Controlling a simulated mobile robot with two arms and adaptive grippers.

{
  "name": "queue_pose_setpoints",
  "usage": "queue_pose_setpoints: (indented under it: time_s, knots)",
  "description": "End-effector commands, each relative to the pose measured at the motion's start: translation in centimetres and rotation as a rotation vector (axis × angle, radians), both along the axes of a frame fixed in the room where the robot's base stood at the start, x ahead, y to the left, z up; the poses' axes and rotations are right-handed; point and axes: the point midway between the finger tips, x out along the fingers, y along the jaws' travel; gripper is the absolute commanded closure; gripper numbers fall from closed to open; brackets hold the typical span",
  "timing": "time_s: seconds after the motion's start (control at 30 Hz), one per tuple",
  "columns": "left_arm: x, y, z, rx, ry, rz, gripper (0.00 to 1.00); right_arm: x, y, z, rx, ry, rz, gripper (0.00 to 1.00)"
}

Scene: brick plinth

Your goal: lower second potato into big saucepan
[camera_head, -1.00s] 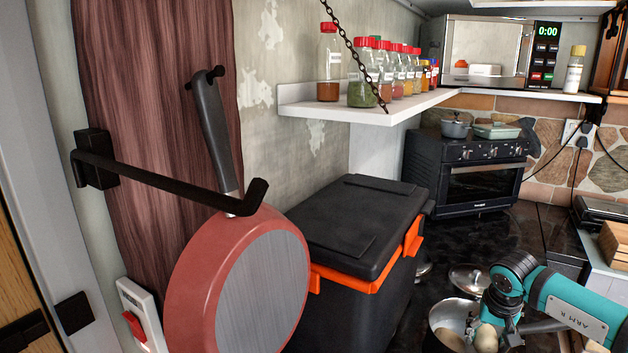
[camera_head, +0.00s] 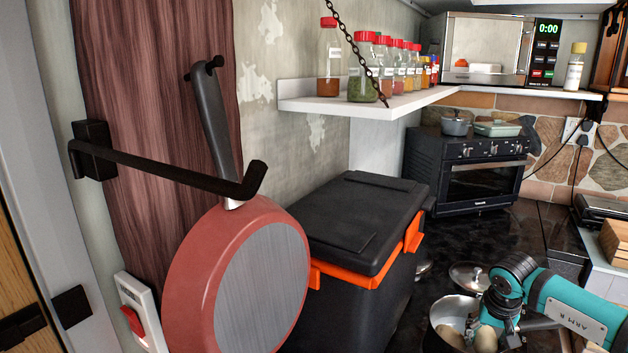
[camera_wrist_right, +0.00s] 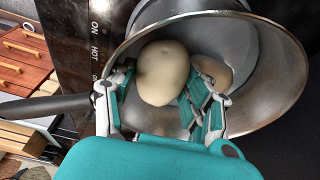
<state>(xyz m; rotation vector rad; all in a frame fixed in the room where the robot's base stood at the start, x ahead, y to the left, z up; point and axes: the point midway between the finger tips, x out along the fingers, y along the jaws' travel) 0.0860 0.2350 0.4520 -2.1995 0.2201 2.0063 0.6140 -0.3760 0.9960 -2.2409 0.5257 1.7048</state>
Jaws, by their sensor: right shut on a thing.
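The big saucepan (camera_head: 439,309) is a shiny metal pot at the lower right of the head view. In the right wrist view its wide rim (camera_wrist_right: 287,60) surrounds my gripper. My right gripper (camera_head: 487,326) points down at the saucepan; in the wrist view its fingers (camera_wrist_right: 165,100) are shut on a pale potato (camera_wrist_right: 162,72). That potato (camera_head: 487,340) also shows below the fingers in the head view. It is within the saucepan's mouth; I cannot tell whether it touches the bottom. Another potato (camera_wrist_right: 217,74) lies inside the saucepan, partly hidden by a finger. My left gripper is out of view.
A metal lid (camera_head: 468,277) lies behind the saucepan on the dark worktop. A black box with orange latches (camera_head: 362,225) stands to the left. A red pan (camera_head: 190,270) hangs on the wall. The saucepan's handle (camera_wrist_right: 50,108) sticks out left in the wrist view.

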Motion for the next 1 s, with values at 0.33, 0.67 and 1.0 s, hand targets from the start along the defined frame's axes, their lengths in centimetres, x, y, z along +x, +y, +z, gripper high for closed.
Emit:
queue_pose_setpoints:
  time_s: [0.33,0.67,1.0]
  knots:
    - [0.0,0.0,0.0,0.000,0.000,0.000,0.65,0.0,-0.1,0.0,-0.001,0.000,-0.001,0.23]
    - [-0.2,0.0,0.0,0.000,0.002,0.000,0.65,-0.1,-0.1,0.1,-0.001,0.001,-0.001,0.23]
    - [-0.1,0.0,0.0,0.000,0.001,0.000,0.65,-1.1,0.5,5.1,0.000,-0.005,0.000,0.23]
